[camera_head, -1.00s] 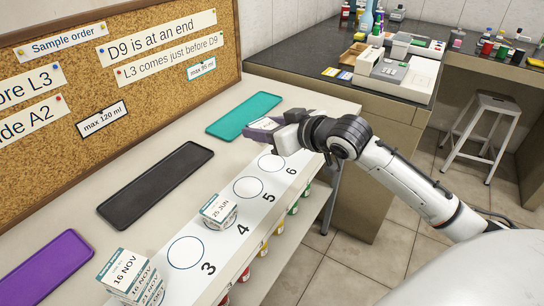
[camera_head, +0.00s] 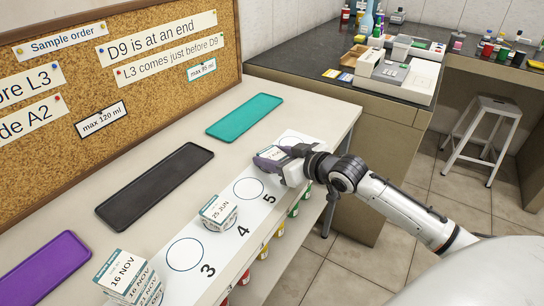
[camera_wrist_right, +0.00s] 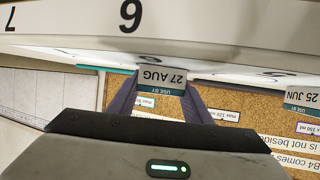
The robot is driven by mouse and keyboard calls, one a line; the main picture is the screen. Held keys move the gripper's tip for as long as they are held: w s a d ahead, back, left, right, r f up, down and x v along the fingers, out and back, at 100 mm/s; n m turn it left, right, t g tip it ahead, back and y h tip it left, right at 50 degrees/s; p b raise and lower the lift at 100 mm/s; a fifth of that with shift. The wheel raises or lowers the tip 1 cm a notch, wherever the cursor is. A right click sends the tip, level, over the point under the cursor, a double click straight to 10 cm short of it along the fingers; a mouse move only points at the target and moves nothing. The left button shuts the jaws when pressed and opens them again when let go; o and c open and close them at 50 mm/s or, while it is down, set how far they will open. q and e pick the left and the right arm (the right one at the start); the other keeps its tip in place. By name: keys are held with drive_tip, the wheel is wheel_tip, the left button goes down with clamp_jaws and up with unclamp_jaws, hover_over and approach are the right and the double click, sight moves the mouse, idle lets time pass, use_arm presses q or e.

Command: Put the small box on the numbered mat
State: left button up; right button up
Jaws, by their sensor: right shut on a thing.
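In the head view the right gripper (camera_head: 268,161) is shut on this box (camera_head: 271,153), and only a little of the box shows. The gripper is at the far part of the numbered mat (camera_head: 218,245), beyond circle 5, and covers the number 6. I cannot tell whether the box touches the mat. My left gripper is not in view.
A 25 JUN box (camera_head: 219,212) stands at place 4. A stack of dated boxes (camera_head: 125,278) is at the near left. Circles 3 and 5 are empty. Teal (camera_head: 244,115), black (camera_head: 155,187) and purple (camera_head: 46,267) trays lie empty along the corkboard (camera_head: 110,80).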

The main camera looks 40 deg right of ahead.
drive_tip(key=o, duration=1.1)
drive_tip(key=shift+c, duration=0.2)
drive_tip(key=shift+r, duration=0.1)
drive_tip(key=p+v, duration=0.1)
drive_tip(key=v, duration=1.1)
